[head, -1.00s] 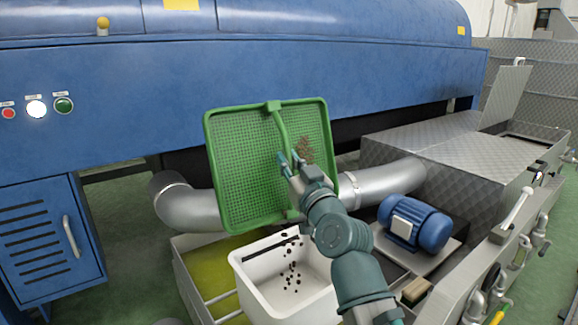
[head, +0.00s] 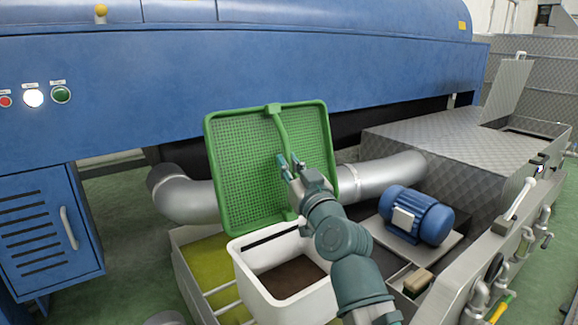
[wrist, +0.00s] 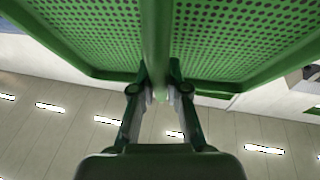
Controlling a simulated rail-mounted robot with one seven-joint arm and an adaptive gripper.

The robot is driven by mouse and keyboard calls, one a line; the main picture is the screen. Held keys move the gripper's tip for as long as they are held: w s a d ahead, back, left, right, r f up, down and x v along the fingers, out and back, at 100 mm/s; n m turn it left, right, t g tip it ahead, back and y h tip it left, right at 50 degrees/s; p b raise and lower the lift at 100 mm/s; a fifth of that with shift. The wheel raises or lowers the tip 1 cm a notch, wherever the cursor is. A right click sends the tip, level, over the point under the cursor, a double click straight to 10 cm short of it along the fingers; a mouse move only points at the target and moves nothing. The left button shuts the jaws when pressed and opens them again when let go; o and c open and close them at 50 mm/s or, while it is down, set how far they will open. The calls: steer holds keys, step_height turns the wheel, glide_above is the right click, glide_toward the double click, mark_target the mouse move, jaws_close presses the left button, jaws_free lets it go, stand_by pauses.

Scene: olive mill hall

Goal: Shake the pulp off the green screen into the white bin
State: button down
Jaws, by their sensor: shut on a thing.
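The green screen (head: 245,165) is a framed mesh panel with a central bar, held tilted and nearly upright above the bin. Its visible mesh looks clear of pulp. My gripper (head: 293,165) is shut on the screen's central bar, which also shows between the fingers in the wrist view (wrist: 160,88). The white bin (head: 262,282) stands below the screen, with dark brown pulp (head: 295,277) spread over its bottom. My arm hides part of the screen's lower right and the bin's right side.
The bin stands at a tank (head: 205,262) with yellow-green liquid. Silver pipes (head: 385,174) run behind the screen. A blue motor (head: 420,214) and a brush (head: 417,282) are to the right. The blue machine (head: 330,65) fills the back.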

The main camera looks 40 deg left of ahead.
mark_target(288, 142)
step_height(288, 142, up, 5)
steer(key=shift+f+p, duration=0.2)
steer(key=shift+p, duration=1.05)
step_height(288, 142, down, 6)
steer(key=b, duration=0.4)
step_height(288, 142, up, 6)
steer(key=p, duration=0.4)
step_height(288, 142, down, 6)
steer(key=b, duration=0.4)
steer(key=shift+r, duration=0.15)
steer(key=shift+r, duration=0.1)
